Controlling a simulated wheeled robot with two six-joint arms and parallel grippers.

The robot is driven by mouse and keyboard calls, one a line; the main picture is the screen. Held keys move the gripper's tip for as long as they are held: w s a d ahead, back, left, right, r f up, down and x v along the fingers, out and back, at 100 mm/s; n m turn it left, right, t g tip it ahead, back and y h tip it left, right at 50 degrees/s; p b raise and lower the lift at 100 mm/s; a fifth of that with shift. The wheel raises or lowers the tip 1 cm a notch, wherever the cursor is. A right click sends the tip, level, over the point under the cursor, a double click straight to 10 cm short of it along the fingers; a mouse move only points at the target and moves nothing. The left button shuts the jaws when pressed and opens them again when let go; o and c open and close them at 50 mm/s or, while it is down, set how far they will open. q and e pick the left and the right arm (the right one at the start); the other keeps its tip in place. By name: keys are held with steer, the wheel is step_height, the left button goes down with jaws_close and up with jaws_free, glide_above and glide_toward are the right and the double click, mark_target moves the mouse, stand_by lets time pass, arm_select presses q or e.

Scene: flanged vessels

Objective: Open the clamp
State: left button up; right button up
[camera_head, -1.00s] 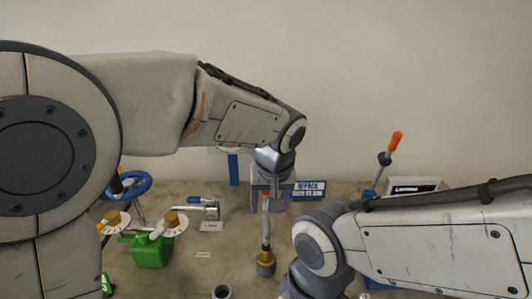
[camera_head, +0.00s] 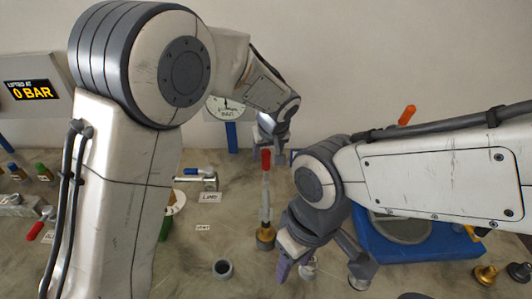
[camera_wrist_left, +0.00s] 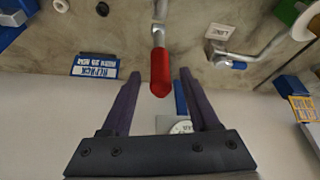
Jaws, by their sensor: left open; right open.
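A red-handled lever (camera_head: 266,161) stands upright on a metal shaft with a brass-coloured lower end, in the middle of the bench. I cannot tell for certain that it is the clamp. My left gripper (camera_head: 274,158) is at the red handle, partly hidden by its own arm. In the left wrist view my left gripper (camera_wrist_left: 161,75) is open. The red handle (camera_wrist_left: 160,74) shows between its purple fingers, with gaps on both sides. My right gripper (camera_head: 286,266) is low over the bench, right of the lever's base; its jaws are mostly hidden.
An orange handle (camera_head: 407,115) shows behind my right arm. A gauge (camera_head: 226,108) is at the back. A "0 BAR" display (camera_head: 31,90) is at the left.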

arm_select(q)
steer(key=shift+x, duration=0.9)
jaws_close()
stand_by(0.8)
